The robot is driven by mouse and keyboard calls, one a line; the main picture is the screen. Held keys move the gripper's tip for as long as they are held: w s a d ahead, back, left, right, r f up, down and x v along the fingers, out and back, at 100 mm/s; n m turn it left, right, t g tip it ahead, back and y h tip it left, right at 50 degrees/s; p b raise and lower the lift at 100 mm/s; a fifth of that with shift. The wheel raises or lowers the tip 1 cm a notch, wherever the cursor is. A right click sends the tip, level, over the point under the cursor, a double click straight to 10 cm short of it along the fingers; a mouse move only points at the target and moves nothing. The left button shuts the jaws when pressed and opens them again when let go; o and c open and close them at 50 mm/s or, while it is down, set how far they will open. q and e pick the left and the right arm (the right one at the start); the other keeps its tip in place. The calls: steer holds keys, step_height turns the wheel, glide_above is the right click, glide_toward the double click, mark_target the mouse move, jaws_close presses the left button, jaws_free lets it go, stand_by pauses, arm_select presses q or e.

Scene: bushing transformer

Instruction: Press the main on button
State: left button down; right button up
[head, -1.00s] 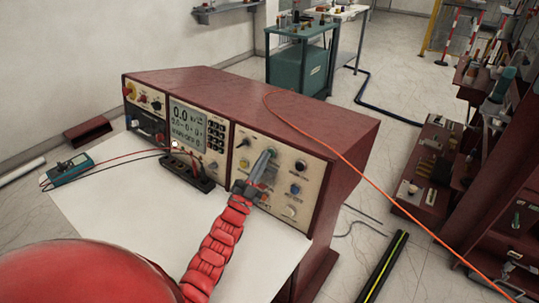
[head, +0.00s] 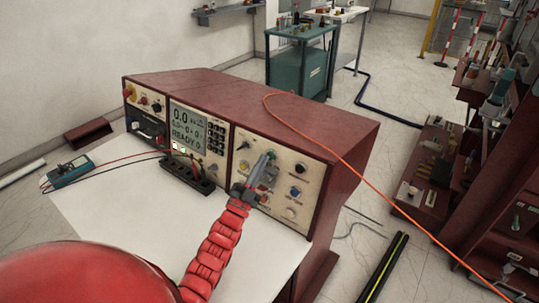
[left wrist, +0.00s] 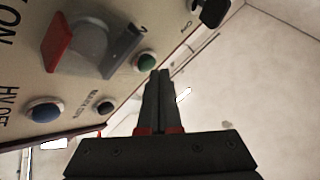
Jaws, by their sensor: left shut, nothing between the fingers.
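My left gripper (head: 265,165) is shut and empty, in front of the right-hand control panel (head: 310,178) of the red console. In the left wrist view its closed fingertips (left wrist: 162,73) are beside a green button (left wrist: 146,62); whether they touch it I cannot tell. A small dark button (left wrist: 105,108) with a label too blurred to read and a blue button (left wrist: 44,110) marked HV OFF are on the same panel. Which button is main on I cannot read for certain. The console display (head: 187,125) reads READY. My right gripper is not in view.
A grey knob (left wrist: 85,42) with a red part and a black knob (left wrist: 213,12) stand out from the panel near the fingers. A black terminal block (head: 188,176) and a meter (head: 70,171) with leads lie on the white tabletop. An orange cable (head: 350,160) crosses the console.

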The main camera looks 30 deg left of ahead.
arm_select(q)
steer(key=shift+s, duration=0.35)
steer(key=s+p, duration=0.1)
steer(key=s, duration=0.1)
steer(key=s+r+p, duration=0.1)
steer(key=s+p, duration=0.1)
steer(key=shift+s+a+r, duration=0.15)
steer(key=shift+s, duration=0.25)
stand_by(0.5)
